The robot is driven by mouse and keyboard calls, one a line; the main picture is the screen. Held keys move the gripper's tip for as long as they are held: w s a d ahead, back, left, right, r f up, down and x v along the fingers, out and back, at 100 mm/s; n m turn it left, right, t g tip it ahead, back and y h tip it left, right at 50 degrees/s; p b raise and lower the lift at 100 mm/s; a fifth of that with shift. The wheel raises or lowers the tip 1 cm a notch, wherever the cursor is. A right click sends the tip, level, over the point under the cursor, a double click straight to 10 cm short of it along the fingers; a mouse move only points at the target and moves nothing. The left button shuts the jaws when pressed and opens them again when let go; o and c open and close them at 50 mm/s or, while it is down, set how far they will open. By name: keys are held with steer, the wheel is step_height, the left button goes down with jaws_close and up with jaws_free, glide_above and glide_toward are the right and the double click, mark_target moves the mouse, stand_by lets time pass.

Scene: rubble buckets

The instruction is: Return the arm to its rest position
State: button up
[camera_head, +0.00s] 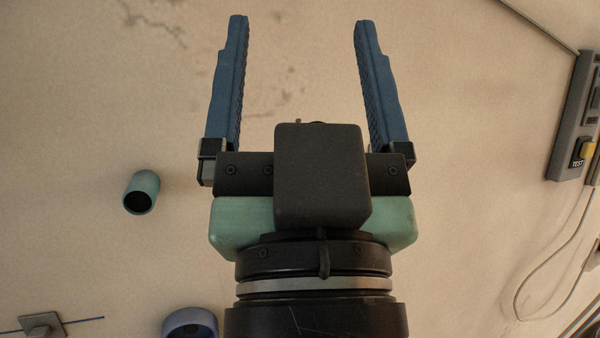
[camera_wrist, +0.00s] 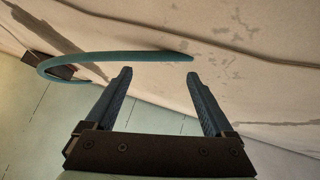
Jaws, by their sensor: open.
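My gripper (camera_head: 300,22) points up the picture in the head view, with its two blue fingers wide apart and nothing between them. The same open gripper (camera_wrist: 160,74) shows in the wrist view, also with an empty gap between the fingers. The dark wrist and the green part behind it fill the lower middle of the head view. They hide part of the surface behind.
A small green cylinder (camera_head: 142,192) and a blue round piece (camera_head: 190,323) are at left. A grey plate (camera_head: 42,325) has a thin rod. A grey box (camera_head: 578,120) with a yellow button and cable is at right. A blue curved strip (camera_wrist: 115,55) lies beyond the fingers.

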step_height(320, 180, up, 22)
steer(key=s+t+h+p, duration=0.1)
steer(key=p, duration=1.9)
steer(key=shift+s+a+r, duration=0.15)
steer(key=shift+s+r, duration=0.1)
